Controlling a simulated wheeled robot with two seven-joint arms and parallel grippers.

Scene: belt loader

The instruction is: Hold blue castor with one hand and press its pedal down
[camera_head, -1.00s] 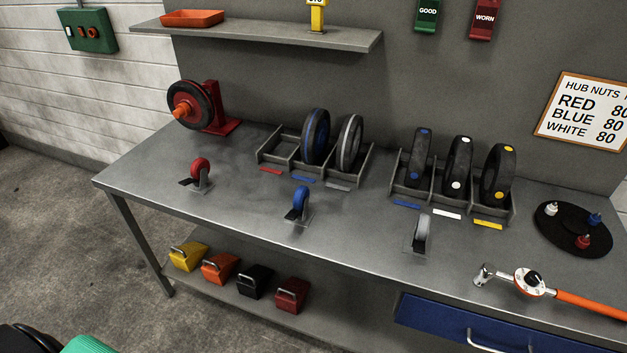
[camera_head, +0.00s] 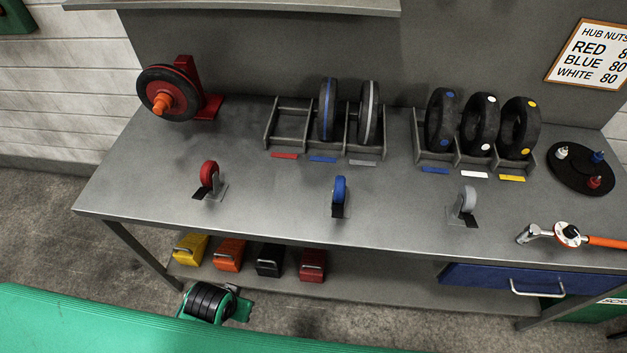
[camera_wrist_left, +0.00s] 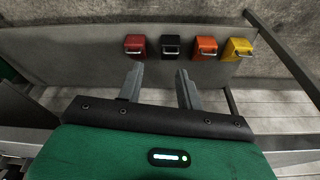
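The blue castor (camera_head: 339,190) stands upright near the front of the grey workbench, between a red castor (camera_head: 209,175) and a grey castor (camera_head: 467,202). Its dark pedal (camera_head: 338,211) shows at its front, low by the bench top; its exact tilt is too small to tell. My left gripper (camera_wrist_left: 160,72) shows in the left wrist view with its two fingers apart and nothing between them. The castor is not in that view, and no gripper is near it in the head view. My right gripper is not in view.
Wheel racks (camera_head: 361,155) stand behind the castors. A red wheel stand (camera_head: 207,105) is at the back left; a torque wrench (camera_head: 567,235) and a dark round tray (camera_head: 580,182) are at the right. Bench around the blue castor is clear.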

